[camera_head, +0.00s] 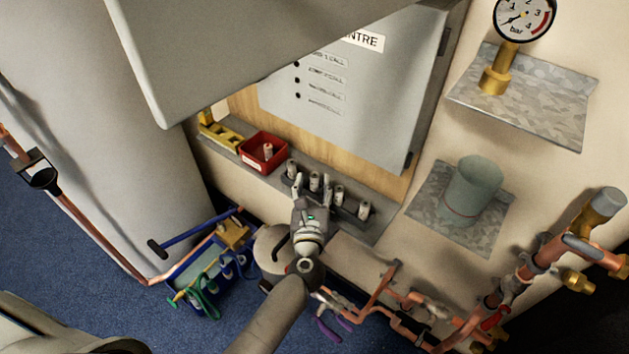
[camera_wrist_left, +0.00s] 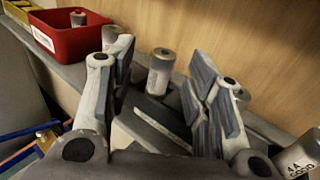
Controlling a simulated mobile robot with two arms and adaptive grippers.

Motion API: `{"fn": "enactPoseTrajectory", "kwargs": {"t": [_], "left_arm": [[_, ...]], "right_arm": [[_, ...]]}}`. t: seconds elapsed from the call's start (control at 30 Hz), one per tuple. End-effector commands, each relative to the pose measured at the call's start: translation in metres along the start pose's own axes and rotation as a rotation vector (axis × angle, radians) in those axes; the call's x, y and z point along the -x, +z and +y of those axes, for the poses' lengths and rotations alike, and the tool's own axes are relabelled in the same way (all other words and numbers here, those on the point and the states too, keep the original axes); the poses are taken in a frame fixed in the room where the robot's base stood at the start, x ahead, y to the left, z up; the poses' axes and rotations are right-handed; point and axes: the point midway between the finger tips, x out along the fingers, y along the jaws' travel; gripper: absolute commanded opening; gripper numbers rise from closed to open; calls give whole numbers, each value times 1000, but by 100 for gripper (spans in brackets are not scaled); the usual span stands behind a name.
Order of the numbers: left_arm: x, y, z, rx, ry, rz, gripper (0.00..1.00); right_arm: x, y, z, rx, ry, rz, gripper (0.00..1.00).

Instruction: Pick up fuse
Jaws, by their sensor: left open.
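Several grey cylindrical fuses stand upright in a row on the grey shelf (camera_head: 385,222): one at the left end (camera_head: 291,168), others to the right, with the last fuse (camera_head: 364,210) at the right end. Another fuse (camera_head: 267,150) stands in the red bin (camera_head: 254,163). My left gripper (camera_head: 313,183) is open at the row. In the left wrist view one fuse (camera_wrist_left: 161,72) shows between the spread fingers, beyond them, its lower part partly hidden. Another fuse (camera_wrist_left: 298,155) with dark lettering is at the lower right, and one is partly hidden behind the right finger. My right gripper is out of view.
A grey cabinet (camera_head: 350,90) hangs above the shelf on a wooden backing. A yellow item (camera_head: 220,133) lies left of the red bin. A grey-green cup (camera_head: 473,190) stands on a metal ledge to the right. Copper pipes (camera_head: 385,290) and a blue tool tote (camera_head: 205,265) are below.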

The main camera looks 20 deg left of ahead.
Motion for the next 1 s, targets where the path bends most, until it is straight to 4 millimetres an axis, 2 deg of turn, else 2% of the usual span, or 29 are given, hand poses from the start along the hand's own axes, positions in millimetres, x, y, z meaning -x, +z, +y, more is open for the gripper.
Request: {"fn": "enactPoseTrajectory", "kwargs": {"t": [0.1,0.23,0.57,0.9,1.0], "left_arm": [[-17,0,-2,-3,0,-2,46],[-29,-1,-2,-1,-1,-1,46],[-32,-2,-2,-1,-1,0,45],[-32,-2,-2,-1,-1,0,1],[-32,-1,-2,-1,-1,-1,0]], "right_arm": [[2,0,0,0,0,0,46],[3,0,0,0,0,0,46],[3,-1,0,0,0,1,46],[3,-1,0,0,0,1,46],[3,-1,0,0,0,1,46]]}}
